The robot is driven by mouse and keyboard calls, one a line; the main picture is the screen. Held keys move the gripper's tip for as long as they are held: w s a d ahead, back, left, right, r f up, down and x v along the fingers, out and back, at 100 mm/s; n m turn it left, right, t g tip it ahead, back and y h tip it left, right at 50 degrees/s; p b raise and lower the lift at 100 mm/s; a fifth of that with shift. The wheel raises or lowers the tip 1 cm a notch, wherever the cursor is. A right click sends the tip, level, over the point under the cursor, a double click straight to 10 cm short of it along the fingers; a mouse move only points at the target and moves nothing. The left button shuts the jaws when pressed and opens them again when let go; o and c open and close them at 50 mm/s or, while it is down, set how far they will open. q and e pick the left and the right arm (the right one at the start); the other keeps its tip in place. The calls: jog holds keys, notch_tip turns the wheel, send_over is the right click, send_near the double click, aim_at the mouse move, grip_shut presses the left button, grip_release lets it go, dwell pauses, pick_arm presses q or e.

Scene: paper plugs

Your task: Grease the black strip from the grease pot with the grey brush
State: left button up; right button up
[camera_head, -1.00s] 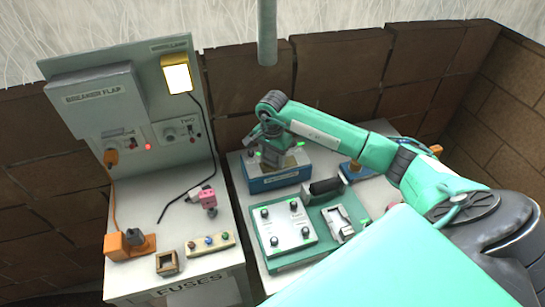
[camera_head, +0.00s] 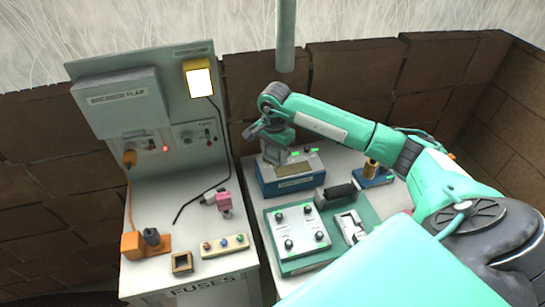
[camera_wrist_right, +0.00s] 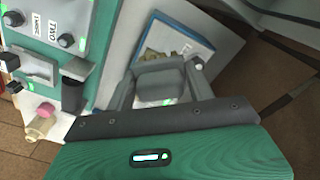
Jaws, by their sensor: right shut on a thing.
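My right gripper (camera_head: 273,152) is over the back left of a blue box (camera_head: 290,187) with a pale top and a tan patch. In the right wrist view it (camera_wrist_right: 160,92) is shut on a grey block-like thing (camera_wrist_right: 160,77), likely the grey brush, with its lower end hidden. The blue box (camera_wrist_right: 212,45) shows beyond it. A black bar (camera_head: 335,194) stands on the green board (camera_head: 300,268); I cannot tell whether it is the black strip. A small blue stand (camera_head: 376,180) holds a brass-coloured cylinder (camera_head: 370,167). I cannot tell which thing is the grease pot. My left gripper is out of view.
The green board carries a white panel with several black knobs (camera_head: 297,228) and a grey fitting (camera_head: 350,226). A separate bench at left holds a pink part (camera_head: 223,202), an orange plug block (camera_head: 146,243), a button strip (camera_head: 225,245) and an open box (camera_head: 181,262). A wall stands behind.

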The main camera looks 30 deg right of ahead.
aim_at(274, 148)
jog(key=shift+w+r, duration=0.1)
jog(key=shift+r, duration=0.85)
jog(key=shift+r+p, duration=0.45)
jog(key=shift+r, duration=0.15)
